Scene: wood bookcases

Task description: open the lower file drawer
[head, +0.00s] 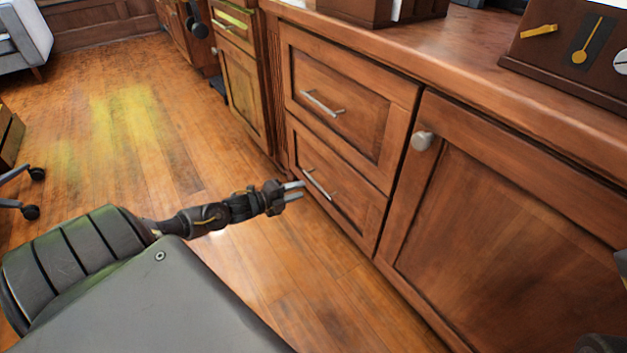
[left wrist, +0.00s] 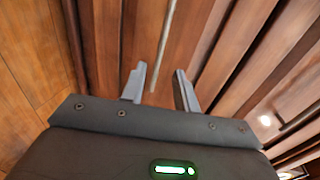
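The lower file drawer (head: 335,188) is a brown wood front, shut, below a matching upper drawer (head: 340,105). Its silver bar handle (head: 317,184) runs slantwise across its front. My left gripper (head: 296,190) is just in front of this handle, with its two fingers apart and pointing at it. In the left wrist view, the left gripper's fingers (left wrist: 160,88) are open and empty. The handle bar (left wrist: 164,48) shows beyond and between the fingertips there; I cannot tell whether they touch. My right gripper cannot be made out; only dark parts show at the lower right edge of the head view.
A cabinet door (head: 500,225) with a round knob (head: 422,140) stands right of the drawers, shut. A countertop (head: 470,55) runs above, bearing a dark box (head: 570,50). The wood floor (head: 140,150) is clear left of the drawers. A chair base (head: 30,190) is at the far left.

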